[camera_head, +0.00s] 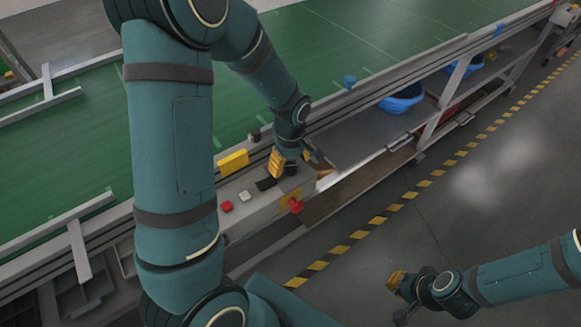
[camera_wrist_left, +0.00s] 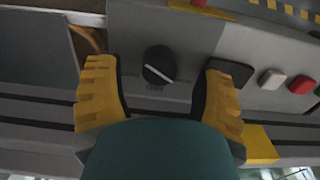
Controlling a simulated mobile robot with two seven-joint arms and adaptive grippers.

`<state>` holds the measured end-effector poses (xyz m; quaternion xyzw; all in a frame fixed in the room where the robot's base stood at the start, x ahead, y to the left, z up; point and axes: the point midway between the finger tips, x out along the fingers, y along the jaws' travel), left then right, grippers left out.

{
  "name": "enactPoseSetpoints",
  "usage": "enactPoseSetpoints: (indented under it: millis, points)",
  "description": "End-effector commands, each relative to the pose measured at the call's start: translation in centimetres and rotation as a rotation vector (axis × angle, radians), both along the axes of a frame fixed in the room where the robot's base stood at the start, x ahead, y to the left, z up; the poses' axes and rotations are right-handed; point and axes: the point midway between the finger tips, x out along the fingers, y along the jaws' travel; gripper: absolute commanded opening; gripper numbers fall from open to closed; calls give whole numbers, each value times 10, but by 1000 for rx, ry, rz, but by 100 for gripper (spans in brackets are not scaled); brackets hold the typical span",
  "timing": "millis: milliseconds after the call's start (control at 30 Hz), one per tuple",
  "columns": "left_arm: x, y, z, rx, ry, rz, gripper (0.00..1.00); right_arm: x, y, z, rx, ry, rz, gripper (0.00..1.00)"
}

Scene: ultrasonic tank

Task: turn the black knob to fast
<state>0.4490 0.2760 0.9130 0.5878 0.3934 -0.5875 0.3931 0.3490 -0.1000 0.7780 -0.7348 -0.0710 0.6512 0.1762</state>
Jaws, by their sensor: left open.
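The black knob (camera_wrist_left: 159,65) is round with a pale pointer line and sits on a grey control panel (camera_wrist_left: 200,38) in the left wrist view. Its line slants down to the right, near small print too faint to read. My left gripper (camera_wrist_left: 160,72) is open, with one yellow finger on each side of the knob and a visible gap on both sides. In the head view my left gripper (camera_head: 290,163) is over the panel, and I cannot make out the knob there. My right gripper (camera_head: 398,296) is off to the right above the floor, away from the panel; its jaws are unclear.
A black square pad (camera_wrist_left: 232,72), a white button (camera_wrist_left: 270,79) and a red button (camera_wrist_left: 300,84) sit beside the knob. A red mushroom button (camera_head: 295,205) is on the panel's front. A yellow block (camera_head: 233,162) stands behind, along the green conveyor (camera_head: 400,30).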

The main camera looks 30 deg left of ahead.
Motion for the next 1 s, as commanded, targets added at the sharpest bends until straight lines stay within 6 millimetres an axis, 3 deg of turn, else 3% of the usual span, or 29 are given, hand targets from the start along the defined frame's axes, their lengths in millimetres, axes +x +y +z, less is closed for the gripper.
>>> enactPoseSetpoints:
  millis: [167,500,700,1000]
  points:
    - [0,0,-14,0,0,-1,68,-1,0,-3,0,2,2,0]
    - [0,0,-15,-1,0,-1,66,-1,0,-3,0,2,2,0]
    - [0,0,-15,-1,0,-1,0,-1,0,-3,0,2,2,0]
    - [0,0,-15,-1,0,-23,0,-1,0,-3,0,2,2,0]
